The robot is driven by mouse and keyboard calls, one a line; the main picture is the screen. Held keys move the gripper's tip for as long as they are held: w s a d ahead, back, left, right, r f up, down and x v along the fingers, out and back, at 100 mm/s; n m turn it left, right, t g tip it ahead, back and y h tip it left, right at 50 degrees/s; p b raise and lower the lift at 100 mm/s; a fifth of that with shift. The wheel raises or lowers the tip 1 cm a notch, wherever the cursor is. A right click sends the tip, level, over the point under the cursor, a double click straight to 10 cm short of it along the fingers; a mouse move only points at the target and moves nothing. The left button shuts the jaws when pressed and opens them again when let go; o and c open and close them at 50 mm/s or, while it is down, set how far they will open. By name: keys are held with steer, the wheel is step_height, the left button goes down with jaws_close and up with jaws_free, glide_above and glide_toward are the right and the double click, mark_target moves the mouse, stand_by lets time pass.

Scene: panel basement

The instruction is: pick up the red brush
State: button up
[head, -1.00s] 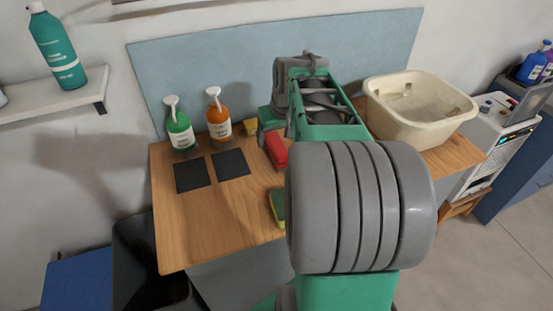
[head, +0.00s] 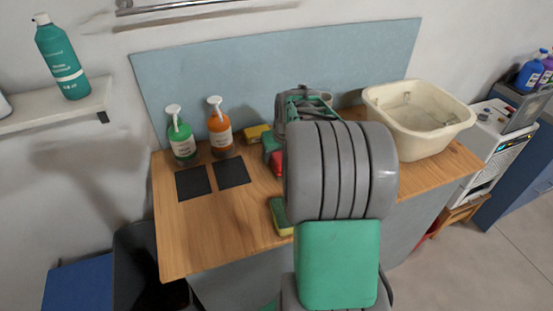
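A red object (head: 277,162), which looks like the red brush, lies on the wooden table behind the sponges' front edge. Only its left part shows; my arm covers the rest.
Green (head: 181,138) and orange (head: 220,130) pump bottles stand left, near two dark squares (head: 232,172). A cream basin (head: 416,140) stands right. The table's front left is clear.

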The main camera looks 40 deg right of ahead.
steer(key=c, duration=1.2)
steer(key=shift+r, duration=0.1)
steer(key=shift+r, duration=0.6)
steer(key=s+d+r+b, duration=0.1)
steer(key=s+d+r, duration=0.8)
steer(key=d+r, duration=0.1)
steer(key=shift+b+v, duration=0.3)
steer(key=shift+v, duration=0.6)
